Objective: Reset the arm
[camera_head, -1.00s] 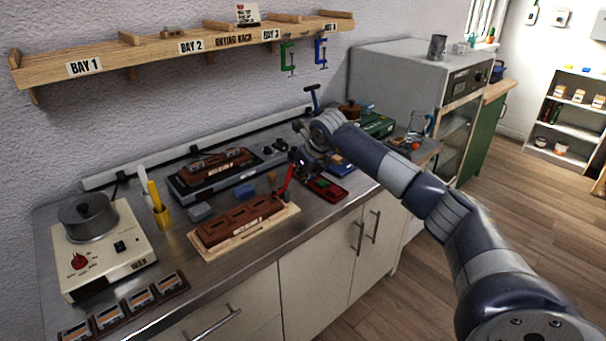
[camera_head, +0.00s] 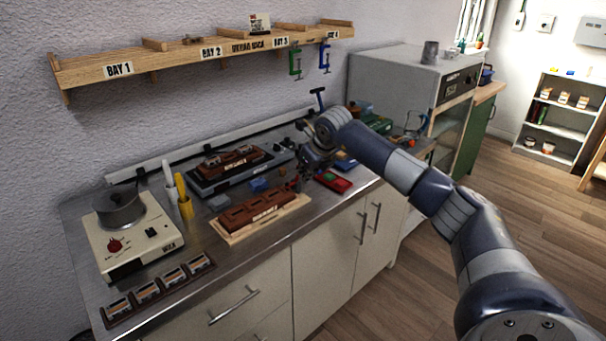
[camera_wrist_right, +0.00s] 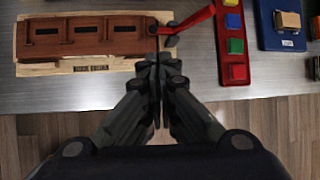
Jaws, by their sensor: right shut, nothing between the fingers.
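My right arm reaches in from the lower right of the head view. Its gripper (camera_head: 303,172) is over the steel counter (camera_head: 225,264), beside the right end of a brown slotted block (camera_head: 250,211) on a pale wooden base. In the right wrist view the gripper (camera_wrist_right: 158,122) has its fingers together with nothing between them. There the slotted block (camera_wrist_right: 88,38) lies to its upper left. A red tray with coloured blocks (camera_wrist_right: 232,50) lies to its upper right. A red strip or handle (camera_wrist_right: 192,20) is just beyond the fingertips. My left gripper is not in view.
A wooden rack (camera_head: 180,58) hangs above. A grey cabinet (camera_head: 395,80) stands at the right. The floor in front is clear.

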